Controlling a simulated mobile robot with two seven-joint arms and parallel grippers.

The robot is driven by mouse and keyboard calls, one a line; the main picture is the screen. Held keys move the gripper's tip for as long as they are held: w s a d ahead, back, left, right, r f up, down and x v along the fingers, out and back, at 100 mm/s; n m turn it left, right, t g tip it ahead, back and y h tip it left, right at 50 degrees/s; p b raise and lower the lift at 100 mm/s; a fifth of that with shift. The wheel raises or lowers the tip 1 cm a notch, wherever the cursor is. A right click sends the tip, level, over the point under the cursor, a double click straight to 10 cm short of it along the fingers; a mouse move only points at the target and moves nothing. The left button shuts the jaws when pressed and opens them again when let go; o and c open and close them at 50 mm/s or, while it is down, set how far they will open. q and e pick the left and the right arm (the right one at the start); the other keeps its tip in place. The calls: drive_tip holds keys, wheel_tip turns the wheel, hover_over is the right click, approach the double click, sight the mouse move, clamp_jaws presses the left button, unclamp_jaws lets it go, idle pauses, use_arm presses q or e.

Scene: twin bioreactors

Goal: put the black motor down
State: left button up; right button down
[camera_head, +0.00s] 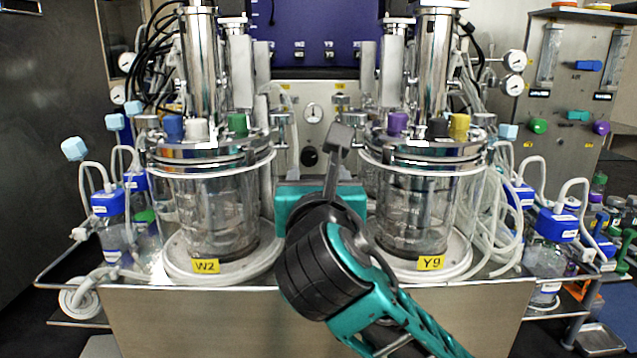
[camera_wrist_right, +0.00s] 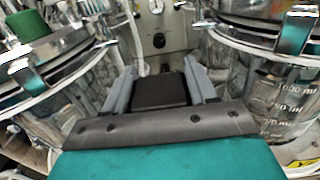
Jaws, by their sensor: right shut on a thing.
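The black motor (camera_wrist_right: 160,92) shows in the right wrist view as a dark block between the two grey fingers of my right gripper (camera_wrist_right: 160,80). The fingers are shut on it, one on each side. In the head view my right gripper (camera_head: 341,150) is raised between the two glass vessels, above the front of the steel bench. The motor cannot be made out clearly there, as my gripper and wrist cover much of that spot. What lies directly under the motor is hidden. My left gripper is in neither view.
The left vessel (camera_head: 215,215), labelled W2, and the right vessel (camera_head: 408,215), labelled Y9, stand close on either side. A control panel with a gauge (camera_head: 313,112) is behind. Tubes and blue-capped bottles (camera_head: 107,204) crowd both sides. The bench front (camera_head: 200,325) is bare.

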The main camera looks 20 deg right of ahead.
drive_tip(key=shift+r, duration=0.15)
drive_tip(key=c, duration=0.7)
unclamp_jaws()
drive_tip(key=o, duration=0.4)
drive_tip(key=shift+c, duration=0.2)
drive_tip(key=shift+s, duration=0.15)
drive_tip(key=p+v, duration=0.1)
drive_tip(key=v, duration=1.1)
drive_tip(key=shift+a, duration=0.1)
